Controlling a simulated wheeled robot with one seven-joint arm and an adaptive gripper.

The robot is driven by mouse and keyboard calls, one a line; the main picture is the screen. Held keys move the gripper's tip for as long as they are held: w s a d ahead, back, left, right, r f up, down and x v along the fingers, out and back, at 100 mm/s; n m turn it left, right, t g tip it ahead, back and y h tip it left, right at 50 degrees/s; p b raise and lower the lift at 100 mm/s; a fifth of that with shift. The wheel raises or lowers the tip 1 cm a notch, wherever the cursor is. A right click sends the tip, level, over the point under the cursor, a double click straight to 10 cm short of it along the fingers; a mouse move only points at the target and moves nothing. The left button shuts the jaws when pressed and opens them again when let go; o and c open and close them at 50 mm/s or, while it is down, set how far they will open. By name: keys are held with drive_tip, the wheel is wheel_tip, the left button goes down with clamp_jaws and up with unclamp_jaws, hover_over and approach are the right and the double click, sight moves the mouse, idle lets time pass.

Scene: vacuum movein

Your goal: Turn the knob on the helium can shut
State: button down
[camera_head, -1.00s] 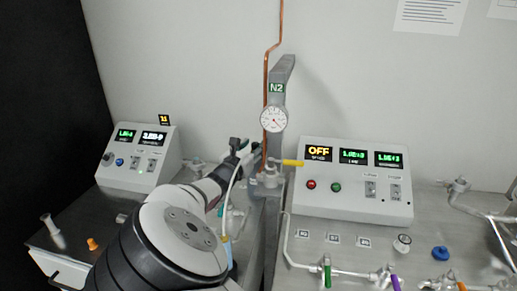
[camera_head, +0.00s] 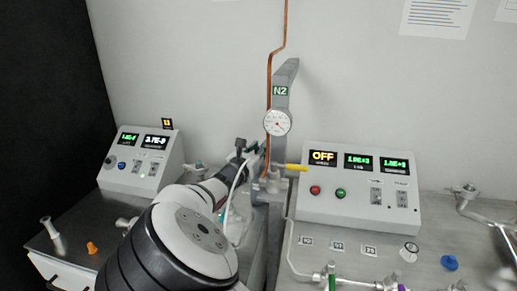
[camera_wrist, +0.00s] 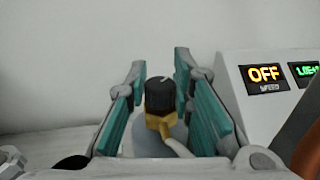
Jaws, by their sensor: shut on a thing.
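In the wrist view the black knob (camera_wrist: 160,97) sits on a brass-coloured valve with a side outlet (camera_wrist: 160,124). Below it is the rounded grey top of the helium can (camera_wrist: 148,142). My gripper (camera_wrist: 161,78) has its teal-padded fingers on both sides of the knob and is shut on it. The pads' exact contact with the knob is hard to make out. In the head view my arm covers most of the can, and the knob cannot be made out there.
A control box (camera_head: 358,190) reading OFF stands right of my arm, and another box (camera_head: 142,162) stands left. The N2 post (camera_head: 281,105) with a gauge (camera_head: 277,122) and copper pipe (camera_head: 270,75) rises close beside the gripper. Valves and tubing crowd the right bench.

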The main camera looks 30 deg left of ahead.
sight(258, 147)
drive_tip(key=shift+r+n+y, duration=0.2)
drive_tip(key=shift+n+y, duration=0.3)
drive_tip(key=shift+y, duration=0.3)
drive_tip(key=shift+f+y+p, duration=0.15)
drive_tip(key=shift+y+p, duration=0.15)
drive_tip(key=shift+p, duration=0.05)
drive_tip(key=c, duration=1.4)
unclamp_jaws()
drive_tip(key=shift+o, duration=0.2)
wheel_tip(258, 147, up, 10)
drive_tip(key=shift+f, duration=0.1)
